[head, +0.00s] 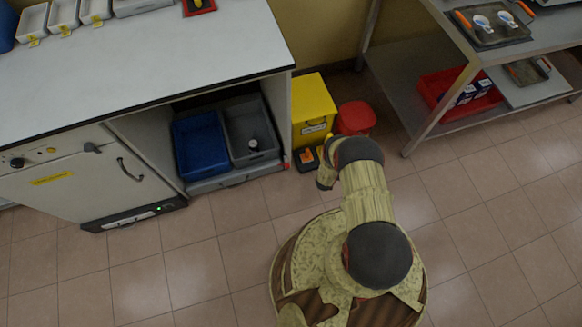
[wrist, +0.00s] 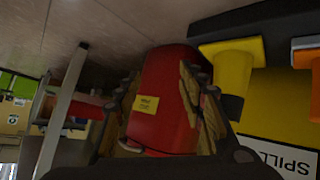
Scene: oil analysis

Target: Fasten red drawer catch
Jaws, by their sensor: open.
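The low drawer (head: 240,176) sits under the bench in the head view, holding a blue bin and a grey bin. A small red piece (head: 286,165), apparently its catch, shows at the drawer's right front corner, by the cabinet's edge. Its exact position is too small to tell. In the head view my arm's end is low on the right of that corner, and my fingers are not clear there. In the wrist view my gripper (wrist: 163,80) is open, its fingers on either side of a red container. I cannot make out the catch in that view.
A yellow box (head: 312,108) marked SPILL and a red bucket (head: 355,118) stand right of the cabinet. An orange and black item (head: 304,160) lies before the box. A metal shelf unit (head: 440,75) is at the right. Open tiled floor (head: 130,270) lies in front of the cabinet.

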